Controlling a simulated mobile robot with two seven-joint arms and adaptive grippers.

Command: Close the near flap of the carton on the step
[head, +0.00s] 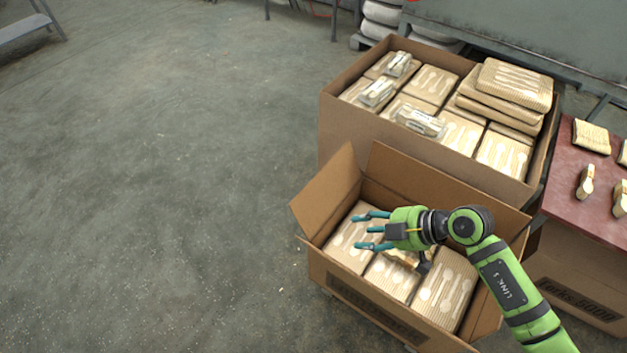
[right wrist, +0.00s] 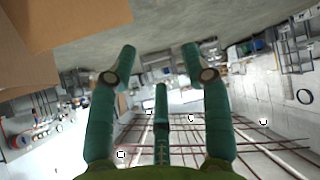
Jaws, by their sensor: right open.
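The open brown carton (head: 336,280) stands low in the head view, holding packs printed with wooden cutlery. Its left flap (head: 328,190) stands up and leans outward. Its back flap (head: 430,192) also stands up, against the larger carton. I cannot tell the near flap clearly from the front side. My right gripper (head: 368,231) is above the carton's opening, fingers spread and empty, pointing left. In the right wrist view its teal fingers (right wrist: 162,70) are apart with nothing between them. Brown cardboard (right wrist: 85,25) fills the upper left there. My left gripper is not in view.
A larger carton (head: 345,125) full of cutlery packs stands right behind. A red-topped table (head: 570,205) with small bundles is at the right. The grey floor (head: 150,200) to the left is clear. My right arm crosses the carton's right side.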

